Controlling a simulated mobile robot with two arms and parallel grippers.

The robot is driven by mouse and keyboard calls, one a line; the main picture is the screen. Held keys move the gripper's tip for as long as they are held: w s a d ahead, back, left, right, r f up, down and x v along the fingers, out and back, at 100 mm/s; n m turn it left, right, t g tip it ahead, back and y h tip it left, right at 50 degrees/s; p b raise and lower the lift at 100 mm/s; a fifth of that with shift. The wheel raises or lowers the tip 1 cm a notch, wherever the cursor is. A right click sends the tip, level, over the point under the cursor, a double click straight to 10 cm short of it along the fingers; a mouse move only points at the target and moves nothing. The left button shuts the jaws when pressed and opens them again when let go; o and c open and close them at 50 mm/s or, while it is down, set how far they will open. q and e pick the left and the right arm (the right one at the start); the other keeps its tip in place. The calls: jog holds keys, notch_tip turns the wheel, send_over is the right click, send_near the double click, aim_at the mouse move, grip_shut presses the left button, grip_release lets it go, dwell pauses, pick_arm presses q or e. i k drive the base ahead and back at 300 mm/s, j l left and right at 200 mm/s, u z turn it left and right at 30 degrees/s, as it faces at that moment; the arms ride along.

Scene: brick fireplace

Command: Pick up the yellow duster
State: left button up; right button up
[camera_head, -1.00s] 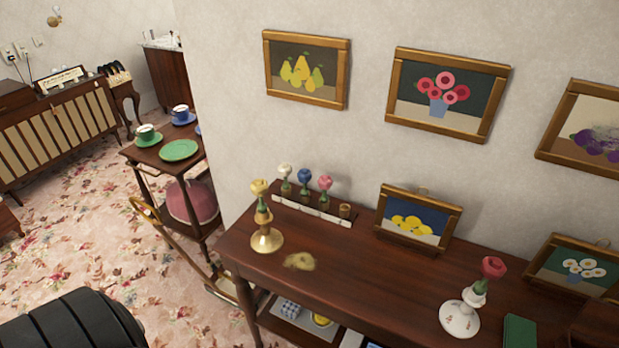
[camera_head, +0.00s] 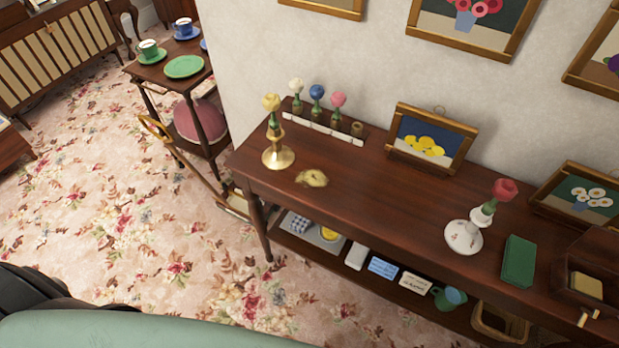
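A small crumpled dull-yellow thing (camera_head: 312,178), which looks like the yellow duster, lies on the dark wooden side table (camera_head: 370,205). It is just right of a brass candlestick (camera_head: 278,155) that holds a yellow flower-like top. Another small yellow thing (camera_head: 330,235) shows in a tray on the table's lower shelf; I cannot tell what it is. Neither of my grippers is in view.
A trolley (camera_head: 165,72) with green and blue cups is behind left. Floral carpet (camera_head: 110,215) is open at left.

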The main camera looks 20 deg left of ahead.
aim_at(579, 282)
jog(key=z, duration=1.65)
jog(key=k+j+u, duration=0.15)
jog(key=j, duration=0.15)
jog(key=j+u, duration=0.2)
jog(key=j, duration=0.15)
